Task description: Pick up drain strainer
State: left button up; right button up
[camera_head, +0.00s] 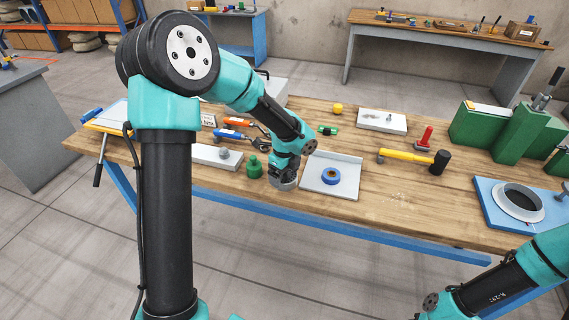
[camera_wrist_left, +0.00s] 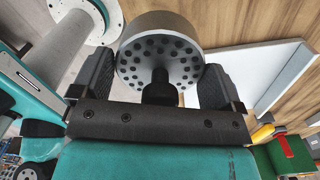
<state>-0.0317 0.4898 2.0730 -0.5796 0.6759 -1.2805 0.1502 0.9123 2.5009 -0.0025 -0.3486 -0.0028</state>
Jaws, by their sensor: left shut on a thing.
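The drain strainer (camera_wrist_left: 158,48) is a grey metal cylinder with a face full of dark holes and a dark stem. In the left wrist view it sits between the two black fingers of my left gripper (camera_wrist_left: 157,80), which is shut on it. In the head view the strainer (camera_head: 282,184) shows as a grey rim under my left gripper (camera_head: 284,174), near the table's front edge. I cannot tell whether it touches the table. My right arm enters at the lower right; its gripper is out of view.
A white tray (camera_head: 345,187) with a blue tape roll (camera_head: 331,176) lies just right. A green weight-like piece (camera_head: 254,168) stands just left. A yellow-handled hammer (camera_head: 405,156), a red piece (camera_head: 424,138) and a blue plate (camera_head: 487,196) lie farther right. Bare wood (camera_head: 400,200) lies between.

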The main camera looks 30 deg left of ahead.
pick_arm(q)
jog(key=s+d, duration=0.4)
jog(key=s, duration=0.3)
jog(key=shift+s+r, duration=0.35)
jog(key=shift+r, duration=0.05)
